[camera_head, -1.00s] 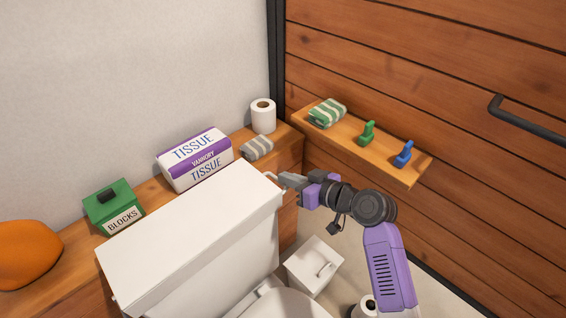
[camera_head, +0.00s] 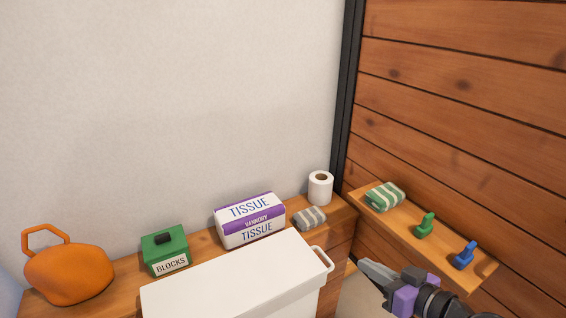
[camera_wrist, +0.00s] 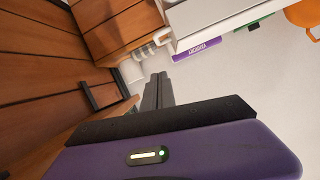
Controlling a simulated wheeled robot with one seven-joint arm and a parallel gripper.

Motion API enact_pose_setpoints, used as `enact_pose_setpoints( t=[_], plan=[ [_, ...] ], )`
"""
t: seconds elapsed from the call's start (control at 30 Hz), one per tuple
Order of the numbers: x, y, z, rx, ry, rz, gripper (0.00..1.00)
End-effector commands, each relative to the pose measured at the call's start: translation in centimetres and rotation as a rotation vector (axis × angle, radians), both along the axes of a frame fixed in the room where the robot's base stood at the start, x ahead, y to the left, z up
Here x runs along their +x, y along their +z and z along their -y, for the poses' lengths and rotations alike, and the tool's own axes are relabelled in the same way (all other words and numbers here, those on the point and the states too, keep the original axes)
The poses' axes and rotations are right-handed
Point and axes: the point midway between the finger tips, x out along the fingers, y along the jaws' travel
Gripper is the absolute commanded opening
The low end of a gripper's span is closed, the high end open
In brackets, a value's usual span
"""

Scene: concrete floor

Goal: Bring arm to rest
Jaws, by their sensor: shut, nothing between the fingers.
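My gripper (camera_head: 366,266) is at the lower right of the head view, just right of the white toilet tank (camera_head: 240,279) and in front of the wall shelf. Its fingers are together with nothing between them. In the wrist view my gripper (camera_wrist: 158,78) points up toward the corner, with the tank's white side above it. Most of my arm is cut off by the bottom edge of the head view.
A wall shelf (camera_head: 428,243) on the right holds a green striped towel (camera_head: 385,197), a green item (camera_head: 424,224) and a blue item (camera_head: 464,256). A ledge behind the tank bears a tissue pack (camera_head: 250,220), a paper roll (camera_head: 320,187), a blocks box (camera_head: 165,250) and an orange bag (camera_head: 70,274).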

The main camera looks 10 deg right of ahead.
Motion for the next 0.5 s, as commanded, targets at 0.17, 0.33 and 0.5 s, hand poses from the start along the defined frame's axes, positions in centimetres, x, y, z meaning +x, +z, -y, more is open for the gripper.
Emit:
enact_pose_setpoints(
  t=[0.17,0.33,0.5],
  plan=[
    [1.1,1.6,2.1,0.03,-0.107,0.052,0.0],
    [0.8,3.4,4.8,0.026,-0.277,0.142,0.0],
    [-2.4,2.8,5.7,0.001,-0.406,0.202,0.0]
  ],
)
